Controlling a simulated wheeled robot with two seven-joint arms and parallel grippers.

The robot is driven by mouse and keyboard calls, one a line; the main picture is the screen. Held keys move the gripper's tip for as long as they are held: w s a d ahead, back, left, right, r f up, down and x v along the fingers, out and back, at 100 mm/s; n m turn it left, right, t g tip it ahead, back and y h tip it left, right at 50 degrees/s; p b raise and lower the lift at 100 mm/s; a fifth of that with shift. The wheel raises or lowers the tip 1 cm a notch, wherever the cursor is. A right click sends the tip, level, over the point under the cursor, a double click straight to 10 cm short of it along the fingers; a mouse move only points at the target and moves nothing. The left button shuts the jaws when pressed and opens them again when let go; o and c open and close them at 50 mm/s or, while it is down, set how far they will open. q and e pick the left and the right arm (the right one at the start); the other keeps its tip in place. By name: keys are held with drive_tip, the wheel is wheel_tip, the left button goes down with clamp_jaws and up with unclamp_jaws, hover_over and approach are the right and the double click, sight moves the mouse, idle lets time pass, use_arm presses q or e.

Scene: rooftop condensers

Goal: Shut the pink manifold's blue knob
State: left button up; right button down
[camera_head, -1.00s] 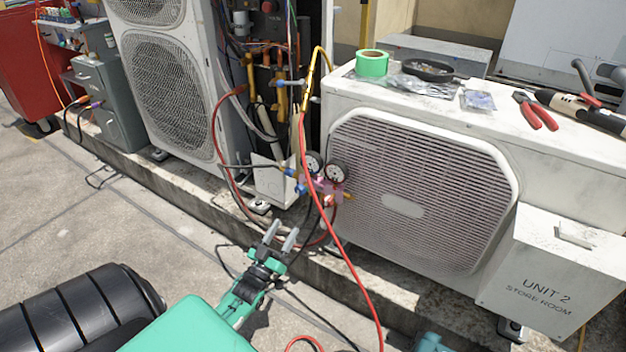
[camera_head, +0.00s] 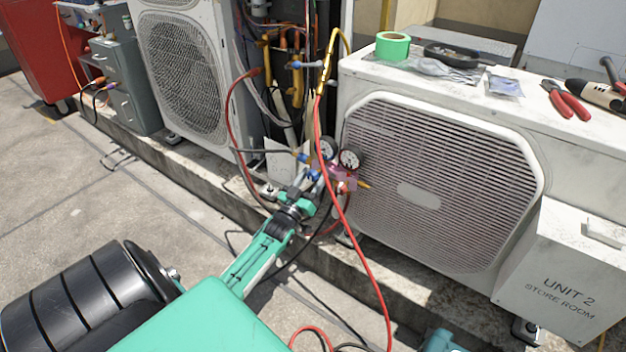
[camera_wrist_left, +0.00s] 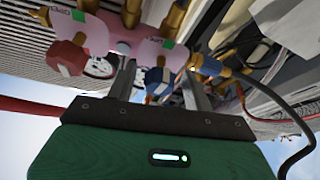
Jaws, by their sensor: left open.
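The pink manifold (camera_head: 345,179) hangs with two round gauges (camera_head: 349,160) in front of the left end of the near condenser. In the left wrist view the pink manifold (camera_wrist_left: 100,36) spans the top and carries a red knob (camera_wrist_left: 68,58) at left and the blue knob (camera_wrist_left: 157,83) near the middle. My left gripper (camera_head: 308,183) is open at the manifold. In the left wrist view its fingers (camera_wrist_left: 158,72) stand on either side of the blue knob, with gaps visible; contact cannot be told.
A red hose (camera_head: 350,250) loops down just right of my left gripper. The near condenser (camera_head: 440,180) stands behind, with green tape (camera_head: 392,45) and red-handled pliers (camera_head: 567,100) on top. The grey paving (camera_head: 170,210) at left is mostly clear.

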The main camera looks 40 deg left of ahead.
use_arm(q)
drive_tip(key=shift+w+r, duration=0.15)
drive_tip(key=shift+w, duration=0.2)
drive_tip(key=shift+c, duration=0.4)
drive_tip(key=c, duration=0.9)
